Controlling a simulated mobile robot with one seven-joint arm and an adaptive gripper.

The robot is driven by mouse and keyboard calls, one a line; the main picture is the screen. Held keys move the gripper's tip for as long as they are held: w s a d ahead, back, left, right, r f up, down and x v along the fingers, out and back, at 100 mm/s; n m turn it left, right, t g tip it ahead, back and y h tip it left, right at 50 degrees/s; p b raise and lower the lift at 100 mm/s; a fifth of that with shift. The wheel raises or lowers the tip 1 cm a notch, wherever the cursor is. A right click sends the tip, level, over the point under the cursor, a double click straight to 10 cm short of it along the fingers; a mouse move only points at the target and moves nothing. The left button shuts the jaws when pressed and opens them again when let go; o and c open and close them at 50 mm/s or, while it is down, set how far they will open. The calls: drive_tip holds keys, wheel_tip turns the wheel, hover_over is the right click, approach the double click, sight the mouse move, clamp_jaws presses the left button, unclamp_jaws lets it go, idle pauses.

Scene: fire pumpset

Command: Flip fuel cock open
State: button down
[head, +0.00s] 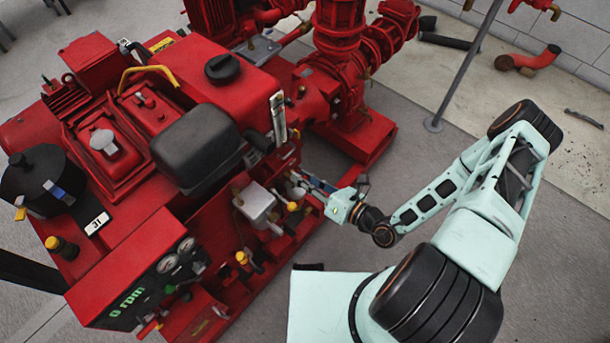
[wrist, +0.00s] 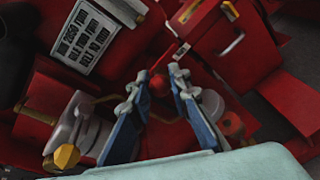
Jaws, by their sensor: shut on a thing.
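A small red rounded part (wrist: 160,86), which looks like the fuel cock's handle, sits between the fingertips of my gripper (wrist: 157,80) in the wrist view. The two blue-grey fingers stand some way apart with this part between them, so my gripper is shut on it. Whether the cock is open or closed I cannot tell. In the head view my gripper (head: 312,182) reaches in from the right at the side of the red pumpset (head: 130,185). The fingertips and the cock are too small there to make out clearly.
A grey filter-like part with a yellow fitting (wrist: 67,156) lies left of the fingers, and a white label plate (wrist: 90,36) is above. In the head view a control panel (head: 160,275) with gauges is at the lower left.

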drive_tip(key=shift+s+a, duration=0.25)
drive_tip(key=shift+s, duration=0.05)
drive_tip(key=c, duration=1.8)
unclamp_jaws()
drive_tip(key=shift+f, duration=0.1)
drive_tip(key=shift+o, duration=0.2)
drive_tip(key=shift+w, duration=0.1)
drive_tip(key=shift+d, duration=0.1)
drive_tip(key=shift+d, duration=0.1)
drive_tip(key=shift+d, duration=0.3)
drive_tip(key=v, duration=1.1)
drive_tip(key=shift+s, duration=0.25)
